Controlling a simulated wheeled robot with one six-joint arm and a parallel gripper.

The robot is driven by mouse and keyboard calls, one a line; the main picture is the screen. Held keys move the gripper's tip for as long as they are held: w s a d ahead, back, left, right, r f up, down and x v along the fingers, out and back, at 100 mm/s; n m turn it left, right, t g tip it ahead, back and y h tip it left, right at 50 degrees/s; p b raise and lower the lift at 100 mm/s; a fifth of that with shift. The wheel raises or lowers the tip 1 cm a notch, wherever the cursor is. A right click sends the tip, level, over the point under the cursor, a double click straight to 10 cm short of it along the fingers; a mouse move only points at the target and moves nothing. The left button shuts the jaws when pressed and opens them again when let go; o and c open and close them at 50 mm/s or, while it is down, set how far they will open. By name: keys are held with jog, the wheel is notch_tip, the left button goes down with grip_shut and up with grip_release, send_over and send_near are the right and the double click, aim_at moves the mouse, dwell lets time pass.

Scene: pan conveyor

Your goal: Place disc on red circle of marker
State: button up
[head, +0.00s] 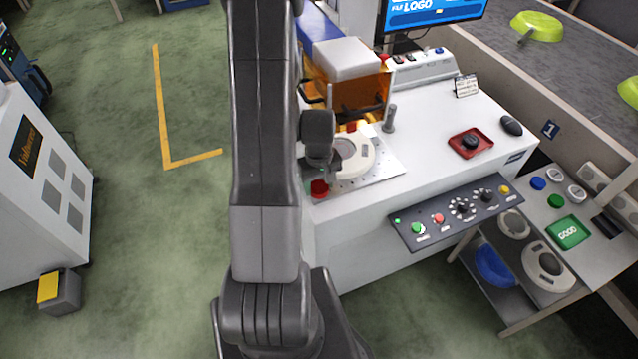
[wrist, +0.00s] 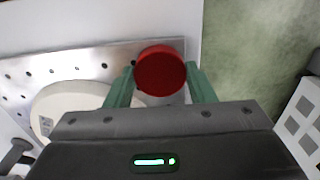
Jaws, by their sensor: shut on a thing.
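A red round piece (head: 319,188), a short cylinder or disc, is at the front left corner of the metal plate. In the wrist view its red face (wrist: 160,72) lies between my green fingertips, which touch its sides. My gripper (wrist: 160,84) is shut on it; in the head view the fingers are mostly hidden by my arm. I cannot tell whether the piece still touches the plate. A white round part (head: 360,158) with a grey centre lies on the plate just behind. No marker with a red circle can be clearly made out.
The perforated metal plate (head: 385,172) is on a white bench (head: 425,125). An orange-sided machine (head: 372,92), a post (head: 389,118), a red tray (head: 470,142) and a button panel (head: 455,213) surround it. Green floor lies left of the bench.

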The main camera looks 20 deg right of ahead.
jog(key=shift+f, duration=0.15)
jog(key=shift+f, duration=0.15)
jog(key=o, duration=1)
jog(key=shift+o, duration=0.2)
